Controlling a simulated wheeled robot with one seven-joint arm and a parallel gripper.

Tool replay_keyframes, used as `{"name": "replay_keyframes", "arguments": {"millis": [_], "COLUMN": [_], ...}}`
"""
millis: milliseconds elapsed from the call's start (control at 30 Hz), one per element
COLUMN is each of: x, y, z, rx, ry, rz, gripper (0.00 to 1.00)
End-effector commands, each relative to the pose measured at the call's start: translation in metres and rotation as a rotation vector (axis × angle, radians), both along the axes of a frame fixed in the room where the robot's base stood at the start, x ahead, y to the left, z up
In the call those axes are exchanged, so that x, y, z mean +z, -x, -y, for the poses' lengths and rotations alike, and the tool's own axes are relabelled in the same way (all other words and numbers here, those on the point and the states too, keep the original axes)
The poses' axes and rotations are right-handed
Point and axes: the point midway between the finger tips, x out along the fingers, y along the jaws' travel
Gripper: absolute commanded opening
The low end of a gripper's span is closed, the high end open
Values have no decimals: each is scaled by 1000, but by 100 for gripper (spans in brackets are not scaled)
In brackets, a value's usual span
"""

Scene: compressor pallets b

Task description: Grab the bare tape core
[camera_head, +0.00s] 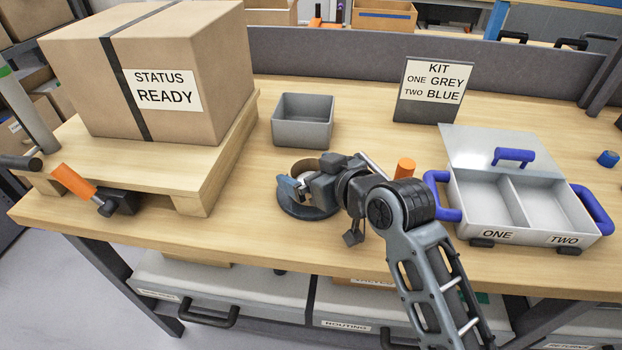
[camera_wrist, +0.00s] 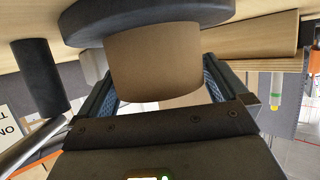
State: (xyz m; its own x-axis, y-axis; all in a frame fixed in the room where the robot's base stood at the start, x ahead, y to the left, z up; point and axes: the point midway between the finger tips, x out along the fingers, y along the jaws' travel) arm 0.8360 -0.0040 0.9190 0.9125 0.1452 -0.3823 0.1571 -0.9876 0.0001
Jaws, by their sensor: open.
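The bare tape core (camera_head: 305,164) is a brown cardboard ring on a dark round base (camera_head: 301,212), mostly hidden behind my gripper in the head view. In the wrist view the core (camera_wrist: 152,62) shows as a plain brown cylinder against the dark disc (camera_wrist: 150,20). My gripper (camera_head: 303,184) is open, low at the core's near side. In the wrist view its two fingers stand on either side of the core. I cannot tell whether either finger touches it.
A grey bin (camera_head: 302,130) stands behind the core. A carton (camera_head: 165,75) sits on a wooden pallet (camera_head: 205,180) at left, near an orange-handled tool (camera_head: 78,184). An open two-compartment case (camera_head: 520,232) and kit sign (camera_head: 430,91) are at right. An orange cylinder (camera_head: 405,168) stands behind my arm.

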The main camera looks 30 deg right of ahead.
Motion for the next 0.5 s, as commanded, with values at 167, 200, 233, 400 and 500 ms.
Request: {"name": "replay_keyframes", "arguments": {"millis": [167, 200, 233, 400, 500], "x": [0, 0, 0, 0, 0], "y": [0, 0, 0, 0, 1], "z": [0, 0, 0, 0, 0], "rx": [0, 0, 0, 0, 0], "ry": [0, 0, 0, 0, 0], "rz": [0, 0, 0, -1, 0], "gripper": [91, 88, 85, 68, 67]}}
